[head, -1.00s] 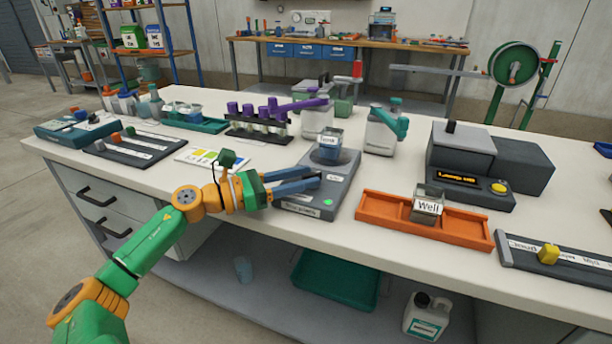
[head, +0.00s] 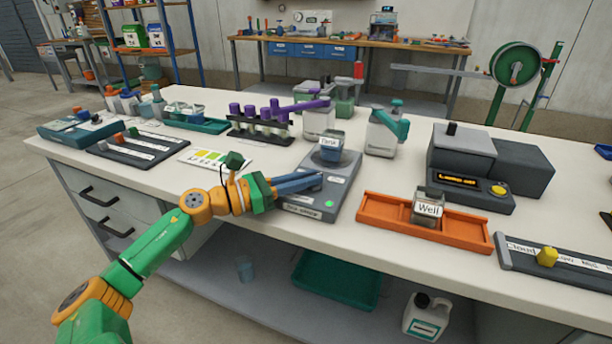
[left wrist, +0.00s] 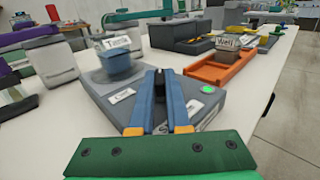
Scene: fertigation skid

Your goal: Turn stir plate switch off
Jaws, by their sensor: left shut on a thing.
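The grey stir plate (head: 340,186) stands on the white bench and carries a small container of blue liquid labelled "Tank" (head: 329,152). A green light (head: 329,204) glows on its front right part, and it shows in the left wrist view too (left wrist: 208,89). My left gripper (head: 320,180) reaches over the plate's near left part, its blue fingers close together. In the left wrist view the fingers (left wrist: 160,78) are shut on a small dark piece, apparently the switch. The fingers hide most of it, so I cannot tell its position. My right gripper is not in view.
An orange tray (head: 383,212) holding a container labelled "Well" (head: 428,207) stands right of the plate. Behind are a rack of purple-capped vials (head: 258,125) and pump bottles (head: 384,133). A colour card (head: 215,158) lies left. A grey box with a lit display (head: 462,181) stands right.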

